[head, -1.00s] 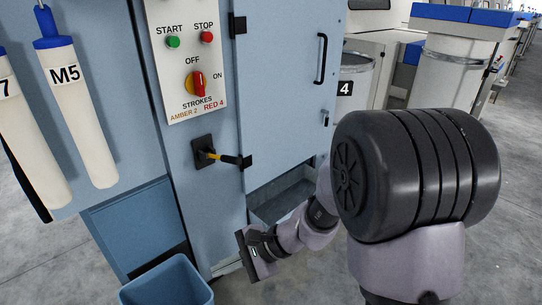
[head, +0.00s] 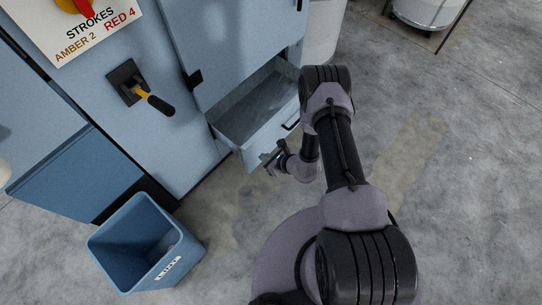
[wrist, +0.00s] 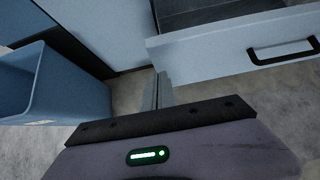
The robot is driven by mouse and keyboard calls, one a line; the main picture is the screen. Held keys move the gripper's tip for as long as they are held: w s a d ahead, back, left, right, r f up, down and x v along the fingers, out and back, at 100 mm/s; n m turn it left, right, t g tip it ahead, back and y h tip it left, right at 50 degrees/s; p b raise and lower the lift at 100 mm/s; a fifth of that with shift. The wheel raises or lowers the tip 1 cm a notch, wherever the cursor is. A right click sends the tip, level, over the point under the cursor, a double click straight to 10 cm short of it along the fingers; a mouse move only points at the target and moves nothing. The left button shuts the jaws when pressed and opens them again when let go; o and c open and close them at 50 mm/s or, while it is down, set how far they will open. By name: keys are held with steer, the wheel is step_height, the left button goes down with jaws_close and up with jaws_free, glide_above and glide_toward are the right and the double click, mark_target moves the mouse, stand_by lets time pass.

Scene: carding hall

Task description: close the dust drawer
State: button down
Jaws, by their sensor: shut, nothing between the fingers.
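The dust drawer (head: 275,138) is pulled out of the blue cabinet's lower part; its open top and grey inside show in the head view. Its pale front panel crosses the upper right of the wrist view (wrist: 205,54), with a black bar handle (wrist: 283,52). My gripper (head: 270,156) is in front of the drawer, by the left part of its front. Its shut, empty fingers (wrist: 157,92) show close to the front panel's left end in the wrist view. I cannot tell whether they touch it.
A blue lint bin (head: 128,238) stands on the floor left of the drawer; it also shows in the wrist view (wrist: 70,95). A lever (head: 143,92) with a black grip sticks out of the cabinet (head: 165,135).

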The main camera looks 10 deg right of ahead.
mark_target(249, 149)
steer(key=w+a, duration=0.1)
steer(key=w+a+f+b, duration=0.1)
steer(key=w, duration=0.1)
steer(key=w+a+f+b, duration=0.1)
steer(key=shift+w, duration=0.25)
steer(key=shift+w+a, duration=0.3)
steer(key=shift+w, duration=0.1)
